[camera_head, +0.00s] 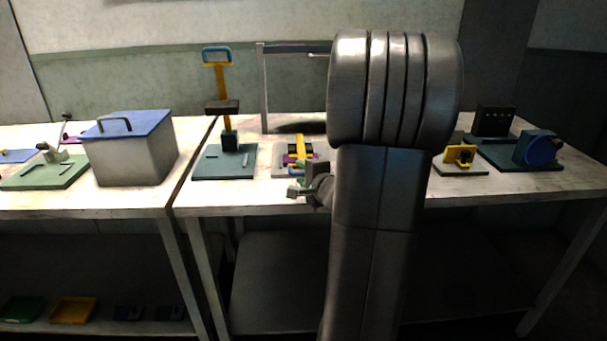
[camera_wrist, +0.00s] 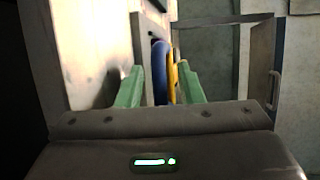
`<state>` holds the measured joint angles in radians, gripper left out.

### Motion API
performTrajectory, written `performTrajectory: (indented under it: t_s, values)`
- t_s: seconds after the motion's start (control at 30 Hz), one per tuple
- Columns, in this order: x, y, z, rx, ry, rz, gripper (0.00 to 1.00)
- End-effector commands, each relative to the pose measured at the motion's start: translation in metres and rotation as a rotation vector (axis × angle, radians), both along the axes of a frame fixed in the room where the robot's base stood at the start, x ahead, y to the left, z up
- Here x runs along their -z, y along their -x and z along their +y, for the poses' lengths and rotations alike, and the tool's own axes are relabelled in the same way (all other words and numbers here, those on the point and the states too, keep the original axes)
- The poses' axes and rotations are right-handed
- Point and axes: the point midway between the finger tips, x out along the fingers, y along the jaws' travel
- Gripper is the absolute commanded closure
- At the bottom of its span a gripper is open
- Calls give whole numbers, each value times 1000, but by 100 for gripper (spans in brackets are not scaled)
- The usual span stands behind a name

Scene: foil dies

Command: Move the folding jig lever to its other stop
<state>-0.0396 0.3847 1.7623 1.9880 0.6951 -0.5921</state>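A small jig on a pale base (camera_head: 283,171) sits at the middle of the bench, with a yellow bar (camera_head: 300,143) and purple parts (camera_head: 290,158). I take it for the folding jig; which part is its lever I cannot tell for sure. My gripper (camera_head: 297,191) is in front of the jig, near the bench's front edge, and my arm hides part of the jig's right side. In the wrist view my gripper (camera_wrist: 158,88) has its green fingers apart. A blue part (camera_wrist: 160,70) and a yellow part (camera_wrist: 172,78) show beyond and between them; contact is not visible.
A lidded box (camera_head: 135,155) and a green fixture (camera_head: 45,173) are farther left. A yellow bracket (camera_head: 459,156) and a blue-wheeled device (camera_head: 538,148) are right.

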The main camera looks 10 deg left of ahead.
Motion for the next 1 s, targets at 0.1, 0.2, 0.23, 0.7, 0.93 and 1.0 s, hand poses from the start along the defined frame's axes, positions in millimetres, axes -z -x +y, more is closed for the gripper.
performTrajectory:
  t_s: [0.1, 0.2, 0.23, 0.7, 0.93, 1.0]
  values:
    - [0, 0, 0, 0, 0, 0, 88]
    - [1, 1, 0, 0, 0, 2, 100]
    - [1, 1, 0, 0, 1, 3, 100]
    - [-3, 3, -1, 1, 11, 31, 100]
    - [-8, 3, -1, 0, 14, 44, 100]
    - [-10, 3, -1, 0, 16, 49, 100]
